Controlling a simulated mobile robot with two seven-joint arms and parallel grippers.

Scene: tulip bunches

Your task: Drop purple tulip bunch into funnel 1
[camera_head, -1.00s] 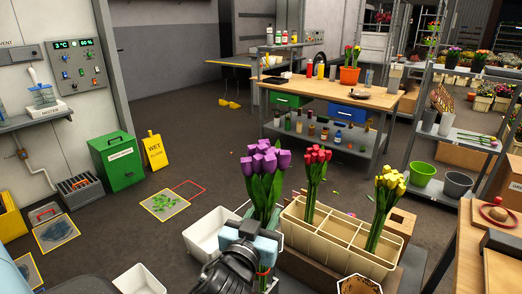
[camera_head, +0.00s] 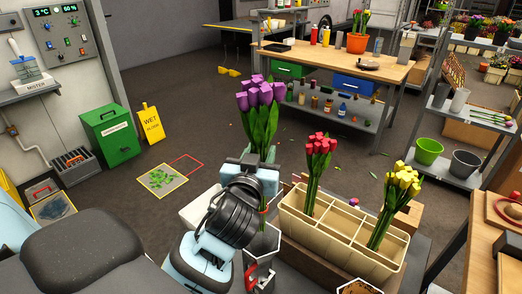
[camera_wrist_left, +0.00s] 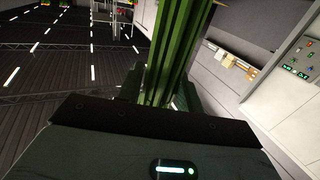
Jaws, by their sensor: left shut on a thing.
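The purple tulip bunch (camera_head: 262,97) stands upright in the head view, blooms on top. My left gripper (camera_head: 256,170) is shut on its green stems, which also show in the left wrist view (camera_wrist_left: 178,50). A pale, open, angular container (camera_head: 270,240) shows just below and to the right of the gripper, partly hidden by my arm. It may be a funnel, but I see no number on it. The lower stem ends are mostly hidden behind the gripper and wrist. My right gripper is not in view.
A cream divided planter (camera_head: 345,222) holds a red tulip bunch (camera_head: 319,150) and a yellow tulip bunch (camera_head: 397,195) close to the right of my gripper. A white bin (camera_head: 200,208) lies behind my wrist. A wooden workbench (camera_head: 340,62) stands farther back.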

